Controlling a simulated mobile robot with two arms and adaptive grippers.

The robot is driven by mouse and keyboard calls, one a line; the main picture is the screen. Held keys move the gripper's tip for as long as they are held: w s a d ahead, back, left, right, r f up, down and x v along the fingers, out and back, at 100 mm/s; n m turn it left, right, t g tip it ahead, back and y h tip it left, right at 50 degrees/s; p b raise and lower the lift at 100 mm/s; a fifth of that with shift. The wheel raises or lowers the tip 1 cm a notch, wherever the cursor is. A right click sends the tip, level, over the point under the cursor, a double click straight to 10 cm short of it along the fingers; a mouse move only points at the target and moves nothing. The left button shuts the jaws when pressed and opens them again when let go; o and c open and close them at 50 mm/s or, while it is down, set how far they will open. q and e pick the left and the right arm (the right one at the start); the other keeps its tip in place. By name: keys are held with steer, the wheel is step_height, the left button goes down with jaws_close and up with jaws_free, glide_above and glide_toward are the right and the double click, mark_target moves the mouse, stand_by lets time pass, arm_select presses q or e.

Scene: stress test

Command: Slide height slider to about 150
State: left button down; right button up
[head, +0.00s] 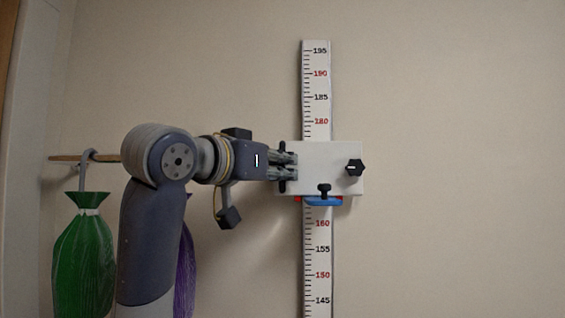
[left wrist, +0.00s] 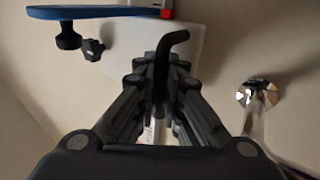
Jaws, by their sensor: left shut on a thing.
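The height scale (head: 317,88) is a white vertical ruler on the wall, with black and red numbers from 195 down to about 145. The height slider (head: 322,165) is a white plate across it, with a black knob (head: 355,168) at its right. My left gripper (head: 290,166) is shut on the black handle (left wrist: 171,45) at the slider's left edge. In the left wrist view the handle's bent end shows between the fingers.
A green bag (head: 83,252) hangs from a wooden peg (head: 68,158) at the left, behind my arm. A purple bag (head: 185,270) is mostly hidden by my arm. The wall right of the ruler is clear.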

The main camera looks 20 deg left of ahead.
arm_select(q)
step_height(320, 180, down, 14)
steer(key=b, duration=0.9)
steer(key=shift+f+b, duration=0.25)
steer(key=shift+b, duration=0.1)
steer(key=shift+w, duration=0.1)
steer(key=c, duration=2)
jaws_free()
steer(key=shift+o, duration=0.2)
steer(key=shift+r, duration=0.1)
steer(key=shift+s, duration=0.2)
steer(key=v, duration=1.2)
